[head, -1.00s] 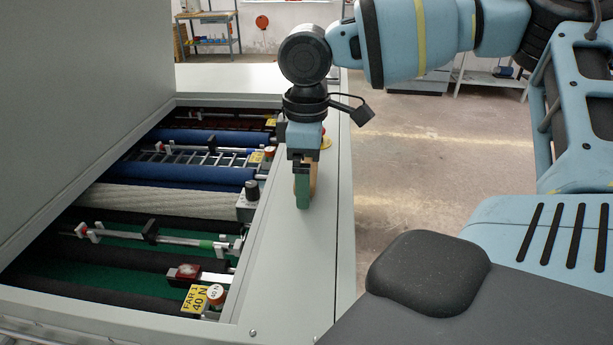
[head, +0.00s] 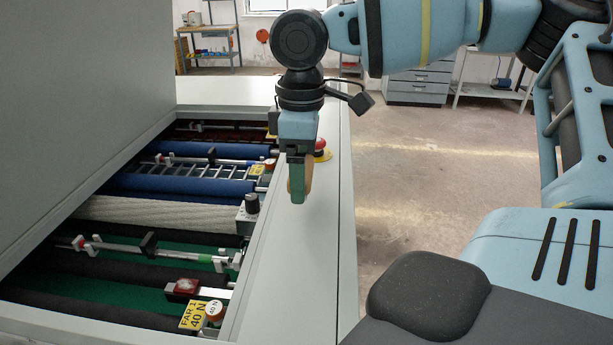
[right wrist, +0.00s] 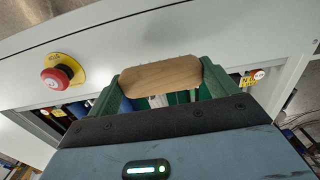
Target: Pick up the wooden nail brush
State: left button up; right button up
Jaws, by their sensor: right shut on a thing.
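The wooden nail brush (right wrist: 160,76) is light brown with rounded ends. In the right wrist view it lies across between the two green fingers of my right gripper (right wrist: 158,82), which is shut on it. In the head view my right gripper (head: 299,188) points down over the pale right-hand rim of the machine. There the brush (head: 308,178) is mostly hidden behind the green finger, with only a tan strip showing. In the right wrist view the brush appears held above the machine surface. My left gripper is not in view.
The plate processor's rim (head: 300,270) is a clear flat ledge. Left of it is the open bay with rollers (head: 150,208), rods and yellow tags (head: 193,316). A red emergency button (head: 320,147) stands behind the gripper, and it also shows in the right wrist view (right wrist: 55,78). A tall grey panel (head: 85,90) stands at left.

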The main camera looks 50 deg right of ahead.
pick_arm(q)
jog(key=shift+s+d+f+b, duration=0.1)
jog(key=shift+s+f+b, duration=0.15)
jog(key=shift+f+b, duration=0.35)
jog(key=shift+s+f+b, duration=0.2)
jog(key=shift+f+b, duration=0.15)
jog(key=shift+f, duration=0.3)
pick_arm(e)
jog(key=s+a+r, duration=0.1)
jog(key=a, duration=1.3)
jog(key=shift+a, duration=0.35)
